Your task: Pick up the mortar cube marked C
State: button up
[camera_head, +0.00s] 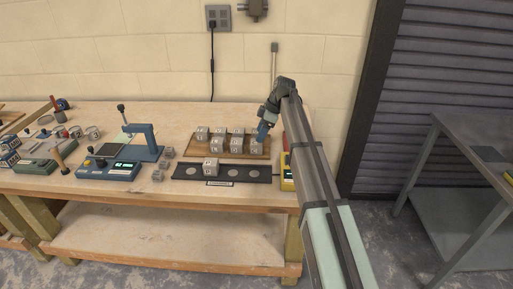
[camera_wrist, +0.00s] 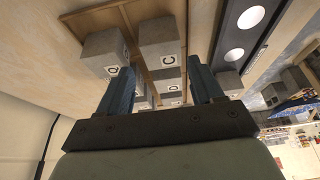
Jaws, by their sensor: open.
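My gripper (camera_wrist: 162,92) is open, with a blue finger on either side. It also shows in the head view (camera_head: 263,131), at the right end of a wooden tray (camera_head: 262,154) of grey cubes. In the wrist view the mortar cube marked C (camera_wrist: 160,32) is ahead of the fingers, in the tray's right row. Nothing is held between the fingers. A further cube (camera_wrist: 164,86) with an unclear letter lies nearer, partly hidden. In the head view the letters are too small to read.
A black strip (camera_head: 252,175) with pale discs lies in front of the tray, bearing one cube (camera_head: 211,167). A yellow device (camera_head: 288,184) stands at its right. A blue press (camera_head: 142,141) and a blue instrument (camera_head: 109,169) stand left, with loose small cubes (camera_head: 158,175) nearby.

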aim_at(256, 146)
jog(key=shift+x, duration=2.9)
jog(key=shift+s+d, duration=0.1)
jog(key=shift+s, duration=0.05)
jog(key=c, duration=0.9)
